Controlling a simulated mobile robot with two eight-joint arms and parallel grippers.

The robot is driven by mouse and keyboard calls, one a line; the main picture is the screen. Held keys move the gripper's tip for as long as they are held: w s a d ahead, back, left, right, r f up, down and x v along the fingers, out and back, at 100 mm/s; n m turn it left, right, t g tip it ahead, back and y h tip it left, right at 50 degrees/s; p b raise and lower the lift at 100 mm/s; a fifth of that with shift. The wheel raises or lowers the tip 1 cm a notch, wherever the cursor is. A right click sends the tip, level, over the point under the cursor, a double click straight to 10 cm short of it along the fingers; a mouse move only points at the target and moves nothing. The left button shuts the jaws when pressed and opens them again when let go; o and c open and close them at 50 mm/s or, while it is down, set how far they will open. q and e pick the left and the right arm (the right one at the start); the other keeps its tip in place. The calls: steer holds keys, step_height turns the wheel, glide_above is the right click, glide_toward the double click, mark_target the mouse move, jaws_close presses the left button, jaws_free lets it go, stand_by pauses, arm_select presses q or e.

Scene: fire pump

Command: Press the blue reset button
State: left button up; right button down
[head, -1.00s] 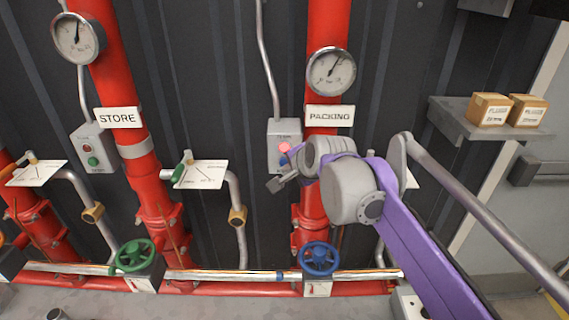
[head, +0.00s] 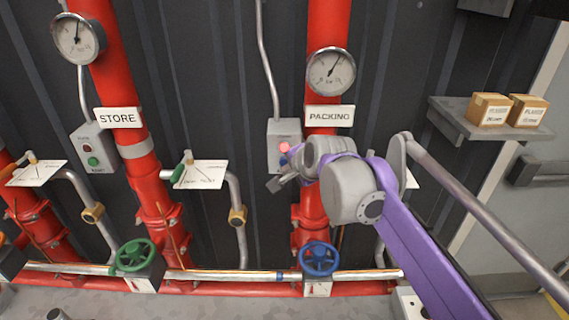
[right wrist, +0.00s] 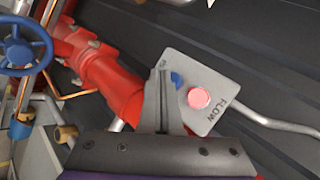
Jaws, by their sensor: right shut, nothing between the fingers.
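The blue reset button (right wrist: 176,79) is on a grey control box (head: 284,133) on the PACKING pipe. In the right wrist view it shows just beyond and beside my fingertips, partly hidden by them. A lit pink-red button (head: 284,147) sits beside it and also shows in the right wrist view (right wrist: 199,98). My right gripper (head: 275,184) is shut and empty, close in front of the box's lower part. Its fingers (right wrist: 160,75) point toward the blue button. I cannot tell whether they touch it. My left gripper is not in view.
The red PACKING pipe (head: 320,205) runs close beside my right gripper, with a blue handwheel (head: 319,260) below and a gauge (head: 331,71) above. A second box (head: 93,146) is on the STORE pipe. A shelf (head: 455,125) with small cartons is at right.

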steer(key=shift+w, duration=0.1)
steer(key=shift+w, duration=0.35)
steer(key=shift+w, duration=0.5)
stand_by(0.7)
steer(key=shift+s, duration=0.95)
steer(key=s, duration=0.5)
stand_by(0.7)
